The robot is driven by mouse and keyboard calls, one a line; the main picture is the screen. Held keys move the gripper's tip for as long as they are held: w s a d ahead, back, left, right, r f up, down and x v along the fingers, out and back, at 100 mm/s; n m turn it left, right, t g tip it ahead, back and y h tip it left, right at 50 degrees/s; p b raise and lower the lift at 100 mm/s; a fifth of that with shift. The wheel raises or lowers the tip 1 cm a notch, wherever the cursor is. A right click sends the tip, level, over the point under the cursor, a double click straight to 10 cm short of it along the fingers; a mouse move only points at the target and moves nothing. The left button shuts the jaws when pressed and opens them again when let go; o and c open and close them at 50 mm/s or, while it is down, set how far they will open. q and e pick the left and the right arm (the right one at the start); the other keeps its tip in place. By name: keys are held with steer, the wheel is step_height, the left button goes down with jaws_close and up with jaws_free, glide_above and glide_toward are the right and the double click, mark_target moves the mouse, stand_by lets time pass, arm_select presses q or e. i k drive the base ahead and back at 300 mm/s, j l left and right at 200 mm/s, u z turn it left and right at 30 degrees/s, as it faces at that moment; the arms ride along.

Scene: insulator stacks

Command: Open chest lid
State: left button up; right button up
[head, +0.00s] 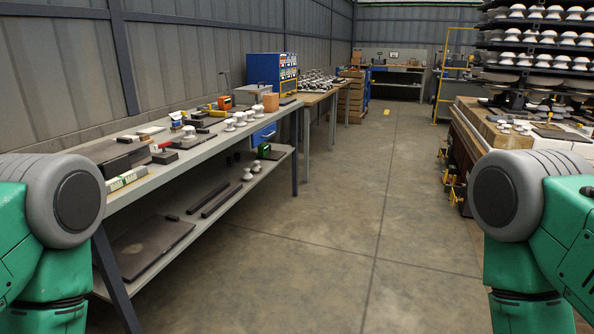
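I cannot clearly identify a chest with a lid. A closed-looking grey box (254,94) stands toward the far end of the left workbench, beside a blue cabinet; I cannot tell whether it is the chest. A flat dark case (115,161) lies at the near end of the same bench. A brown wooden structure (465,151) stands on the right, partly hidden behind my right arm. Only green and grey links of my two arms show at the lower left and lower right. Neither gripper is in view.
The left workbench (192,153) carries white insulators, small tools and boxes, with a lower shelf (209,210) beneath. A rack (536,38) of insulators stands at the back right. The concrete floor (335,230) between is clear, running to a far bench.

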mark_target(262, 90)
steer(key=i+z, duration=0.4)
steer(key=i, duration=1.55)
steer(key=i+u, duration=0.25)
steer(key=i, duration=0.25)
steer(key=i+l+u, duration=0.3)
steer(key=i, duration=0.15)
steer(key=i+l+u, duration=0.25)
steer(key=i, duration=0.2)
steer(key=i+l+u, duration=0.25)
steer(key=i+l+z, duration=0.45)
steer(key=i+l, duration=0.3)
steer(key=l, duration=0.1)
